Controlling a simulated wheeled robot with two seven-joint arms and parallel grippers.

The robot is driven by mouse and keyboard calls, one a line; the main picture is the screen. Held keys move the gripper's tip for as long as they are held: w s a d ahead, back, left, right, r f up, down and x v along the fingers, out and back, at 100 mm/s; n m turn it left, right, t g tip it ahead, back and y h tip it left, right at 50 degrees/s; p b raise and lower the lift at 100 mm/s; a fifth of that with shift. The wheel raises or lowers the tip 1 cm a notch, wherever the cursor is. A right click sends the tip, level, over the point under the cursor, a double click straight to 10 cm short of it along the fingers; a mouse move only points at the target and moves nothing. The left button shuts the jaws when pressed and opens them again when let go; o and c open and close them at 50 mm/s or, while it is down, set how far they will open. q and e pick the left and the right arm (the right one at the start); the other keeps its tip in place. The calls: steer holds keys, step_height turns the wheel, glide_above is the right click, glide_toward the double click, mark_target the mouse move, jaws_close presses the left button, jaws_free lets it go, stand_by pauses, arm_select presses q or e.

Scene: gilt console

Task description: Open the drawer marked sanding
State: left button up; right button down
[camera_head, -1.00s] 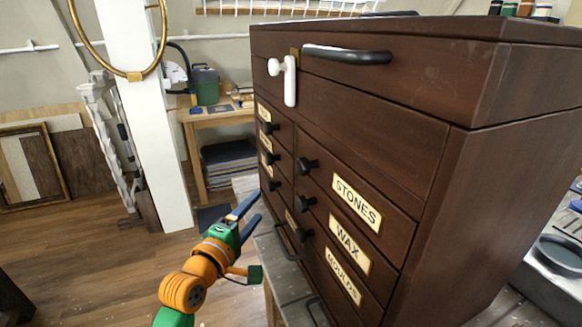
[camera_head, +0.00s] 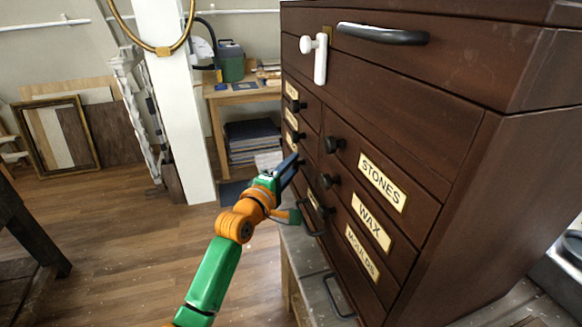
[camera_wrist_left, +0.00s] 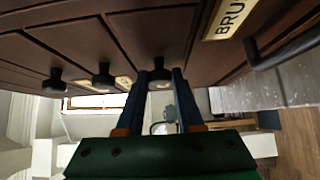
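The dark wooden chest (camera_head: 480,165) has a left column of small drawers with black knobs and brass labels, too slanted to read in the head view. No label reading sanding is legible. My left gripper (camera_head: 293,160) is at a lower knob of this column, its fingers partly hiding the drawer front. In the left wrist view the gripper (camera_wrist_left: 161,72) has one finger on each side of a black knob (camera_wrist_left: 161,80); firm contact cannot be made out. The drawers there look closed. My right gripper is not in view.
Drawers labelled STONES (camera_head: 382,182), WAX (camera_head: 371,222) and MOULDS (camera_head: 362,255) are to the right. A white latch (camera_head: 320,60) hangs above. A label starting BRU (camera_wrist_left: 232,17) and a dark bar handle (camera_wrist_left: 285,48) are near the gripper. Open floor lies left.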

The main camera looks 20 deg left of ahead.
arm_select(q)
jaws_close()
steer(key=shift+r, duration=0.1)
stand_by(1.0)
